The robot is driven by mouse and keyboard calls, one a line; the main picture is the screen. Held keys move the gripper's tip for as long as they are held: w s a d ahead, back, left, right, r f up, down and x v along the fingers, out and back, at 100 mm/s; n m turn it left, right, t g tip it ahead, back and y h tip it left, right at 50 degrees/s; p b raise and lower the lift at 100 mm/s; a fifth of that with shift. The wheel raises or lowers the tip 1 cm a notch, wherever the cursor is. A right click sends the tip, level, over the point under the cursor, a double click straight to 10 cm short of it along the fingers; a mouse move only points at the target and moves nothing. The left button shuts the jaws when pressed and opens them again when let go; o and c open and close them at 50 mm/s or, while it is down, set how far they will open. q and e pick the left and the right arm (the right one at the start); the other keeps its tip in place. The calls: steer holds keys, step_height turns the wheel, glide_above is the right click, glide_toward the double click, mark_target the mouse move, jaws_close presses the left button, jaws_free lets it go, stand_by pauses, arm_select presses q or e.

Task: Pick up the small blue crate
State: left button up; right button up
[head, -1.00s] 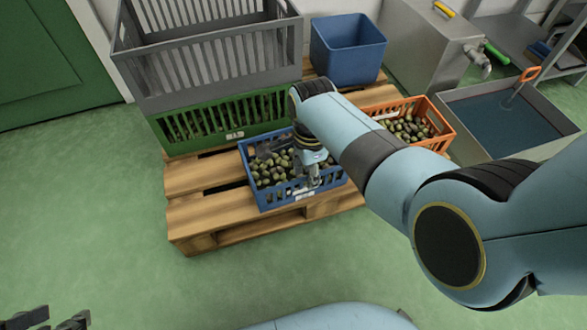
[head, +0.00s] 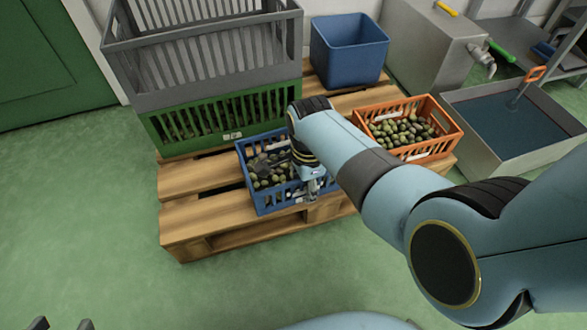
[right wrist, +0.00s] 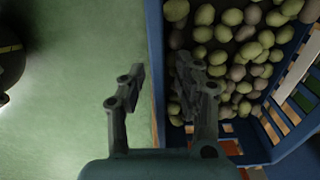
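The small blue crate (head: 272,204), filled with olives, sits on the front of the wooden pallet. My right gripper (head: 313,182) is at its front wall, toward the right, and my arm covers the crate's right part. In the right wrist view the gripper (right wrist: 158,85) is open. One finger is on the outer side of the crate's wall (right wrist: 156,50) and the other is on the olive side. Gaps show between fingers and wall. My left gripper (head: 63,324) shows only its tips, apart, at the bottom left edge.
A green crate (head: 215,118) with a grey crate (head: 215,70) on it stands behind on the pallet (head: 215,215). A taller blue bin (head: 348,55) is at the back. An orange crate of olives (head: 440,145) is to the right, near a metal basin (head: 480,140). The green floor in front is clear.

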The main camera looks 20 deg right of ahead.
steer(key=shift+c, duration=0.3)
jaws_close()
steer(key=shift+w+r, duration=0.1)
steer(key=shift+r, duration=0.1)
